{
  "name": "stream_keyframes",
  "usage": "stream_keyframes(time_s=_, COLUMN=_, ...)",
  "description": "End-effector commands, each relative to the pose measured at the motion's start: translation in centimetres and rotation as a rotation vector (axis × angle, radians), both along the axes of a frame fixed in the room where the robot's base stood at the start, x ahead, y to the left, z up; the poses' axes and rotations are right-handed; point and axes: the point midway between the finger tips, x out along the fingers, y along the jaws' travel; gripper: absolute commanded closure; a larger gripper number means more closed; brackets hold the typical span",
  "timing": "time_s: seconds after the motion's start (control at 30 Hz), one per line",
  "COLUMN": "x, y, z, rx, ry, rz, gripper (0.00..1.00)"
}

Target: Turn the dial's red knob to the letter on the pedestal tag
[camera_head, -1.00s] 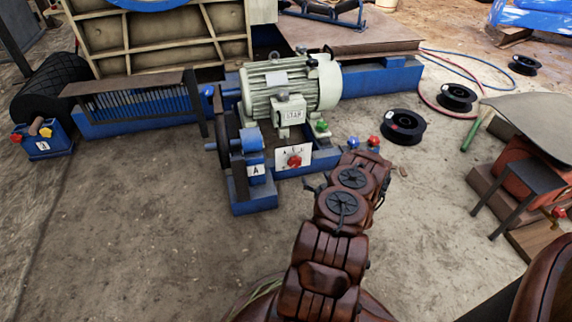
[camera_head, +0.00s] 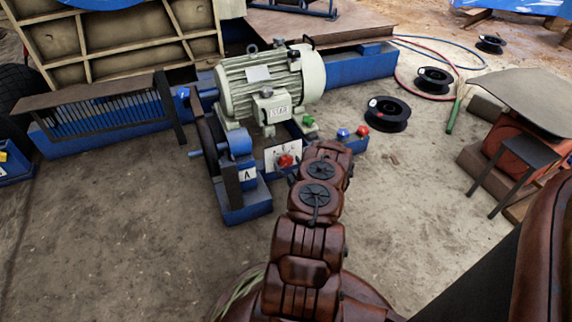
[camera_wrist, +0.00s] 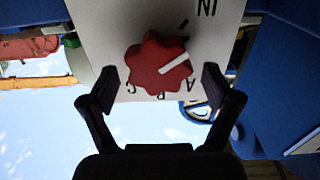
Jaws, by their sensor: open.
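The dial is a white plate (camera_wrist: 112,25) with black letters and a red knob (camera_wrist: 158,67). In the wrist view the lettering appears upside down, with A, B and C along the lower edge. The knob's white pointer line slants right and slightly up, off the A at lower right. My gripper (camera_wrist: 160,86) is open, one finger on each side of the knob; contact cannot be told. In the head view the knob (camera_head: 286,160) shows just beyond my arm, which hides most of the gripper. The pedestal tag (camera_head: 247,174) reads A, on the blue pedestal left of the dial.
A pale green motor (camera_head: 262,85) stands behind the dial. Green, blue and red buttons (camera_head: 362,131) sit right of it. The dirt at front left is clear.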

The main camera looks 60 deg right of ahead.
Motion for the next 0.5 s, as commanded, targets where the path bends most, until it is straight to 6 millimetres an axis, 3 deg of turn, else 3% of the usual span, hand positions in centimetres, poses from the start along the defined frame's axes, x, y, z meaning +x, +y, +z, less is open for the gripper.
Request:
stream_keyframes(time_s=0.2, x=1.08, y=-0.84, z=0.08, rx=-0.002, ry=-0.003, rz=-0.002, gripper=0.12)
stream_keyframes(time_s=0.5, x=1.02, y=-0.97, z=0.11, rx=0.0, ry=-0.001, rz=-0.005, gripper=0.15)
